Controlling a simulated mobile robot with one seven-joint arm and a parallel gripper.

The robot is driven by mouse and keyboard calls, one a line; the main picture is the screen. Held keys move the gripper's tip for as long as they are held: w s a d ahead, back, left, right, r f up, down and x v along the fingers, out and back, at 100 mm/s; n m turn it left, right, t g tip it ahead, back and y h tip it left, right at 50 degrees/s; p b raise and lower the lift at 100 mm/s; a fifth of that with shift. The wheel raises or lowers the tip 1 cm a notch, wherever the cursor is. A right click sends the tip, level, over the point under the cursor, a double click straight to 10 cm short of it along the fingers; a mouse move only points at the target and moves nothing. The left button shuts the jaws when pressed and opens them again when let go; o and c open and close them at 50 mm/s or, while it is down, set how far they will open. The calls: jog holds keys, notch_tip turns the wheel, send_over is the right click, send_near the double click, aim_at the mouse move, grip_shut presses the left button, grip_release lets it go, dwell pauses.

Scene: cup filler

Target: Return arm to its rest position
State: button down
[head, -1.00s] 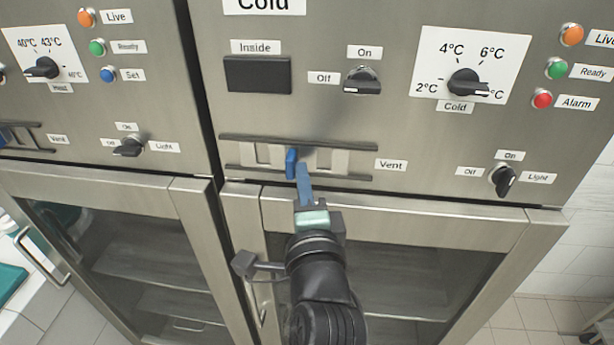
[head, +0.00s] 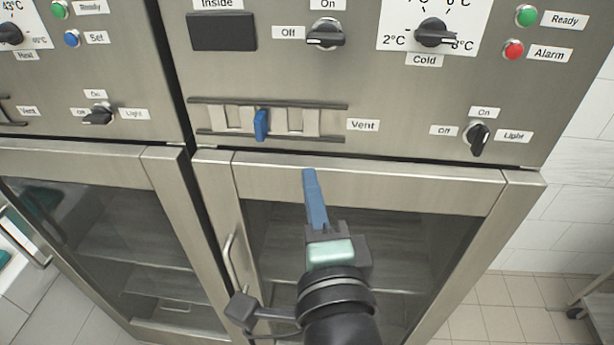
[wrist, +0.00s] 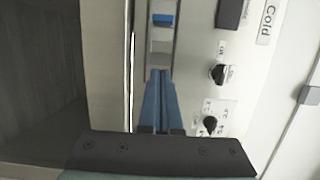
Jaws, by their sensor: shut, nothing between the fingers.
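My gripper (head: 309,174) is in the middle of the head view, with its blue fingers together and nothing between them. It is in front of the top frame of the cold cabinet's door (head: 375,178), below and right of the vent slider. The blue vent slider knob (head: 261,125) sits near the middle of its rail and is apart from my fingers. In the wrist view, my closed fingers (wrist: 159,75) point towards the vent rail, and the blue knob (wrist: 162,20) shows beyond their tips.
The cold panel carries an On/Off knob (head: 325,36), a temperature dial (head: 434,34) and a light knob (head: 479,138). A vertical door handle (head: 233,262) stands out left of my arm. A second cabinet door (head: 90,225) is at left. Open tiled floor (head: 490,305) shows at lower right.

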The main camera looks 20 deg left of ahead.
jog(key=shift+a, duration=0.3)
jog(key=shift+d, duration=0.15)
jog(key=w+d+r+n+t+h, duration=0.1)
jog(key=d+r+n+t, duration=0.1)
jog(key=r, duration=0.4)
jog(key=d+r+n+t+h+b, duration=0.1)
jog(key=d+r+n+t, duration=0.1)
jog(key=r, duration=0.3)
jog(key=w+d+r+n+t+h, duration=0.1)
jog(key=d+r+n+t, duration=0.2)
jog(key=r, duration=0.3)
jog(key=s+d+r+n+t+h, duration=0.2)
jog(key=s+r+h, duration=0.1)
jog(key=r, duration=0.3)
jog(key=s+d+r+n+t+h, duration=0.2)
jog(key=s+d+r+n+h, duration=0.1)
jog(key=r, duration=0.4)
jog(key=shift+s+d+t, duration=0.15)
jog(key=shift+s+t, duration=0.05)
jog(key=shift+t, duration=0.2)
